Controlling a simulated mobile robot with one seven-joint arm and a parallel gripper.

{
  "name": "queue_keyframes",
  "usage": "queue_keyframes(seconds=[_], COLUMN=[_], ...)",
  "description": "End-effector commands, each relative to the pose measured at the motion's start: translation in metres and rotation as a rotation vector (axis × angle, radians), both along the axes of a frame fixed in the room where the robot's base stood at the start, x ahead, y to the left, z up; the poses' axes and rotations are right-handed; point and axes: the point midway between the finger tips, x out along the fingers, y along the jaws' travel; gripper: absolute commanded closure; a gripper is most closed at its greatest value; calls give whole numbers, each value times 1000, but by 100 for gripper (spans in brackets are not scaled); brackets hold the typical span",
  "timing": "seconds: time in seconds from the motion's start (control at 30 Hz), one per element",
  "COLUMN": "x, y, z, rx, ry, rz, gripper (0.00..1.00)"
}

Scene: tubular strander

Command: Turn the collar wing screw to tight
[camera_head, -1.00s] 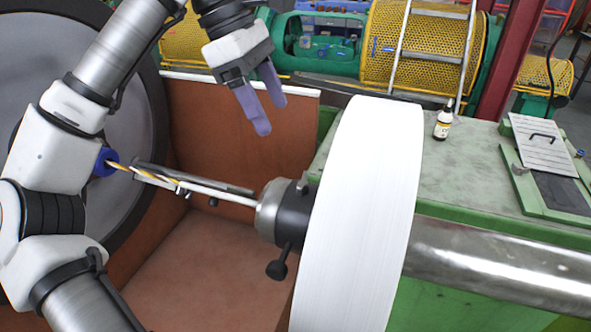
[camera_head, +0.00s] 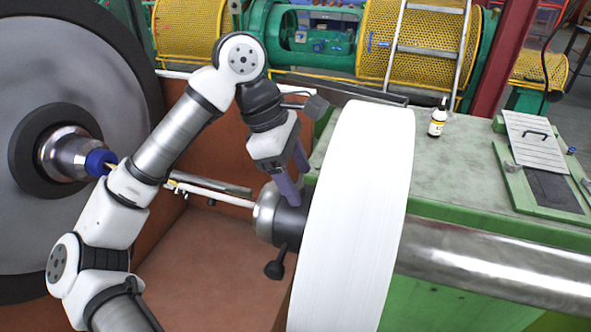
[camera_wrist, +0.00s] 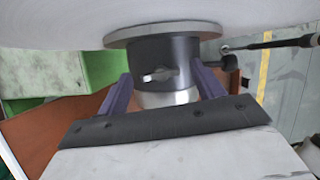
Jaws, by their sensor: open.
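The dark collar (camera_head: 290,226) sits on the shaft against the white reel. In the wrist view the collar (camera_wrist: 180,52) is straight ahead, with the small grey wing screw (camera_wrist: 159,75) on its near face, its wings lying roughly sideways. My gripper (camera_head: 294,181) is open above the collar in the head view, fingers pointing down. In the wrist view its purple fingers (camera_wrist: 161,84) stand one on each side of the collar and screw, with a gap to the screw. The screw is hidden behind my fingers in the head view.
The large white reel (camera_head: 352,220) stands right beside the collar. A black knob on a stem (camera_head: 275,269) hangs below the collar and shows at right in the wrist view (camera_wrist: 229,62). A thin rod (camera_head: 222,195) runs left from the collar. A small bottle (camera_head: 437,122) stands on the green bench.

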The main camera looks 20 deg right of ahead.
Motion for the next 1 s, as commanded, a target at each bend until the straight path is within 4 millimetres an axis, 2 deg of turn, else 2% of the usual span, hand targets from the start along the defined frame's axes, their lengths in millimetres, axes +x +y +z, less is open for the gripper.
queue_keyframes(seconds=[0.13, 0.17, 0.5, 0.8, 1.0], x=[0, 0, 0, 1, 1], y=[0, 0, 0, -1, -1], z=[0, 0, 0, -1, 1], rx=[0, 0, 0, 0, -1], ry=[0, 0, 0, -1, -1], rz=[0, 0, 0, -131, -139], gripper=[33, 35, 77, 77, 77])
